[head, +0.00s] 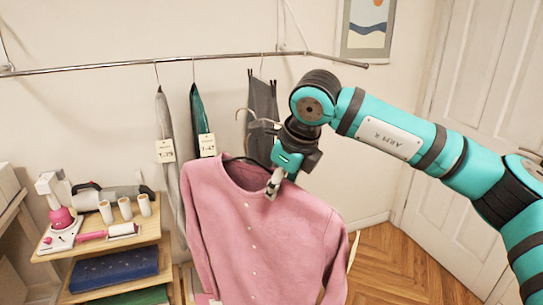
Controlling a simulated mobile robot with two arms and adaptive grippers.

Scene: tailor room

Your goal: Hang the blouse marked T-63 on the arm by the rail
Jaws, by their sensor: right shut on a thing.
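A pink buttoned blouse (262,232) hangs upright on a dark hanger below my right gripper (276,180). The gripper is shut at the neck of the blouse, on its hanger; the exact grip is partly hidden. The metal hook (243,113) shows just left of the gripper, below the rail and apart from it. No readable T-63 tag shows on the blouse. The metal rail (120,65) runs along the wall, and its right end piece (338,60) angles out to the right. My left gripper is not in view.
A grey garment (166,120), a green one (198,105) and a dark grey one (262,95) hang from the rail. Their tags include T-47. A wooden shelf unit (95,254) with spools and tools stands at left. The rail's right end is bare.

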